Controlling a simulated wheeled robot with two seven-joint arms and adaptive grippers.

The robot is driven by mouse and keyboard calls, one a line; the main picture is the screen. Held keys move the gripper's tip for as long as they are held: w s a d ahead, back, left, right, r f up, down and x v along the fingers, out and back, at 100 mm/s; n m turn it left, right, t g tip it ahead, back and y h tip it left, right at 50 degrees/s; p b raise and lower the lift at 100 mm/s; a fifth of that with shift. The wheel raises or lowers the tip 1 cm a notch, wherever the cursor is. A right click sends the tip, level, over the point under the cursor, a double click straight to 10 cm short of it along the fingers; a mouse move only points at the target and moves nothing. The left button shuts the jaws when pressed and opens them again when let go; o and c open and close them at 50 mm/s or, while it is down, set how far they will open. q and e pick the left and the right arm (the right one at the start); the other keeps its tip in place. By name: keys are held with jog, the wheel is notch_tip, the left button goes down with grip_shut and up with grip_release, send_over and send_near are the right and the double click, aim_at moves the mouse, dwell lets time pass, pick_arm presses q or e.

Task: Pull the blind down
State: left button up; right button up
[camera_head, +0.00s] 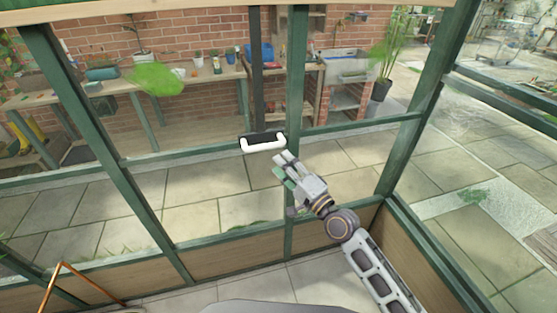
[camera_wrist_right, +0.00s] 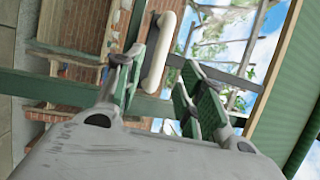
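A white handle (camera_head: 263,146) on a black bracket hangs at the lower end of a dark vertical strip (camera_head: 257,70) in front of the green window frame. My right gripper (camera_head: 281,164) is just below and to the right of the handle, apart from it in the head view. In the right wrist view my right gripper (camera_wrist_right: 158,66) is open, and the white handle (camera_wrist_right: 162,48) appears between and beyond its fingers. I cannot tell whether they touch. The blind's fabric is not clearly identifiable. My left gripper is not in view.
Green window bars (camera_head: 297,100) stand close beside the right gripper. A low wooden panel (camera_head: 235,256) runs below the glass. A copper-coloured frame (camera_head: 62,285) stands at the lower left. Beyond the glass are a workbench (camera_head: 190,80) and paved floor.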

jog(key=shift+v, duration=1.35)
